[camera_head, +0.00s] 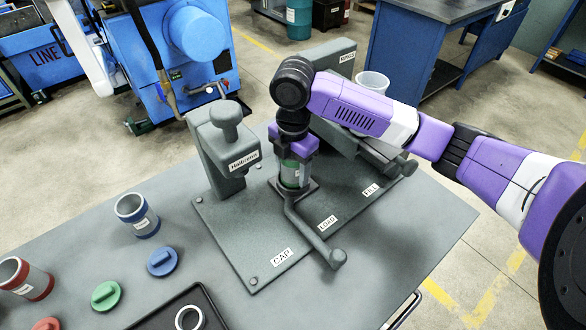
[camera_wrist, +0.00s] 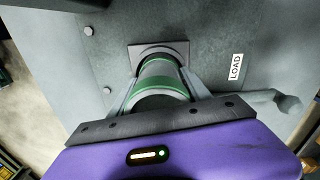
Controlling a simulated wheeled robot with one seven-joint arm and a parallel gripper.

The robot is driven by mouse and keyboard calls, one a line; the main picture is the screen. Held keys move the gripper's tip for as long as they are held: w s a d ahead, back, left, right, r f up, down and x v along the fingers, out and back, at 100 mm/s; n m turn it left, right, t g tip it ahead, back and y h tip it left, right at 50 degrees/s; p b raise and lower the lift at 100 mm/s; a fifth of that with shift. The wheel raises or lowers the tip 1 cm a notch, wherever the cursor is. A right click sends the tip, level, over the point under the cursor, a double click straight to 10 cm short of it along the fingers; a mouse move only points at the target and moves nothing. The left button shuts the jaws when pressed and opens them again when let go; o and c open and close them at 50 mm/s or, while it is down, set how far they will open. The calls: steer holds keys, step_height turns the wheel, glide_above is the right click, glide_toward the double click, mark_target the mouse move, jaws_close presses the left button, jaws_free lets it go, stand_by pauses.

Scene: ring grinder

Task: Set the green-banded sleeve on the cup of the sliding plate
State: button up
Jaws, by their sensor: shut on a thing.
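The green-banded sleeve (camera_head: 292,175) is upright between the fingers of my gripper (camera_head: 296,163), which is shut on it from above. In the wrist view the sleeve (camera_wrist: 160,76) fills the space between the fingers. The small square sliding plate (camera_head: 306,188) lies right under it, near the LOAD label. This plate (camera_wrist: 179,49) also shows behind the sleeve in the wrist view. The sleeve's lower end lines up with the middle of the plate. The cup is mostly hidden by the sleeve, so I cannot tell whether the sleeve is seated or just above it.
A lever handle (camera_head: 336,258) reaches forward from the sliding plate. The grey Hadronix press (camera_head: 228,145) stands close on the left. A blue-banded sleeve (camera_head: 137,214), a red-banded sleeve (camera_head: 25,279), coloured caps (camera_head: 162,261) and a black tray (camera_head: 207,300) are at the left front.

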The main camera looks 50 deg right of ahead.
steer(key=shift+s+a+f+b, duration=0.15)
steer(key=shift+f+b, duration=0.35)
steer(key=shift+f, duration=0.55)
steer(key=shift+s+f+b, duration=0.2)
steer(key=shift+f+b, duration=0.3)
steer(key=shift+f, duration=0.5)
stand_by(0.8)
steer(key=shift+o, duration=0.2)
steer(key=o, duration=1.7)
steer(key=shift+w, duration=0.15)
steer(key=shift+r+p, duration=0.65)
steer(key=shift+r, duration=0.05)
steer(key=shift+c, duration=1.3)
steer(key=shift+r+p, duration=1.15)
steer(key=shift+r, duration=0.1)
steer(key=shift+c, duration=1.2)
steer(key=o, duration=0.6)
steer(key=shift+r+p, duration=0.45)
steer(key=shift+r, duration=0.15)
steer(key=shift+o, duration=0.2)
steer(key=shift+w+r+p, duration=0.1)
steer(key=shift+r+p, duration=0.75)
steer(key=shift+r, duration=0.35)
